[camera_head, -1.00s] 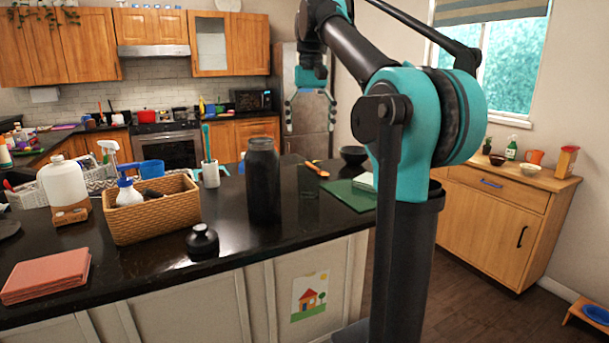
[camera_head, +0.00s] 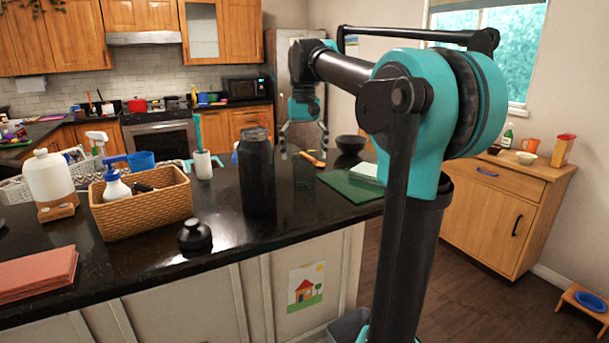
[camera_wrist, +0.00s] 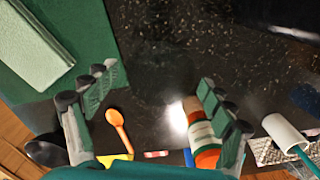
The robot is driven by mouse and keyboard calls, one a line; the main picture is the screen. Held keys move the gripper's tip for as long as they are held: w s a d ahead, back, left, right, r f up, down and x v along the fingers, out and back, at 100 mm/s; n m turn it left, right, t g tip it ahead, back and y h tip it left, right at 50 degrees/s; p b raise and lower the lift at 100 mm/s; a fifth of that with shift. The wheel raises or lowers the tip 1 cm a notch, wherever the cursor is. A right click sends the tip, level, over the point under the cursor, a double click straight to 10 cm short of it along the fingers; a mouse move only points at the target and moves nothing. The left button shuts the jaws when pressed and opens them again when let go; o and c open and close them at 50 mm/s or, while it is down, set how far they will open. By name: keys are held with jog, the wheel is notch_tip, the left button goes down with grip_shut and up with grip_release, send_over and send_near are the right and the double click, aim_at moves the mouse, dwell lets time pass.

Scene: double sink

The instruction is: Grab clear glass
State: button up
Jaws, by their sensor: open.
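A faint see-through upright shape, which may be the clear glass (camera_head: 306,181), stands on the dark counter right of the black bottle (camera_head: 257,172); its outline is hard to make out. In the wrist view I cannot pick out the glass for sure against the dark speckled counter. My gripper (camera_head: 303,149) hangs over the counter behind and above that spot, pointing down. In the wrist view my gripper (camera_wrist: 157,88) has its fingers spread wide, with nothing held between them.
A green mat (camera_head: 345,188), a dark bowl (camera_head: 350,144) and an orange spoon (camera_wrist: 117,128) lie close by. In the wrist view an orange-and-white bottle (camera_wrist: 201,135) shows near one finger. A wicker basket (camera_head: 142,213) and a black lid (camera_head: 195,236) stand left.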

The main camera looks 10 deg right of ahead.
aim_at(305, 170)
jog(key=shift+s+f, duration=0.2)
jog(key=shift+f, duration=1.15)
jog(key=shift+s+f, duration=0.15)
jog(key=shift+f, duration=1.2)
jog(key=c, duration=1.4)
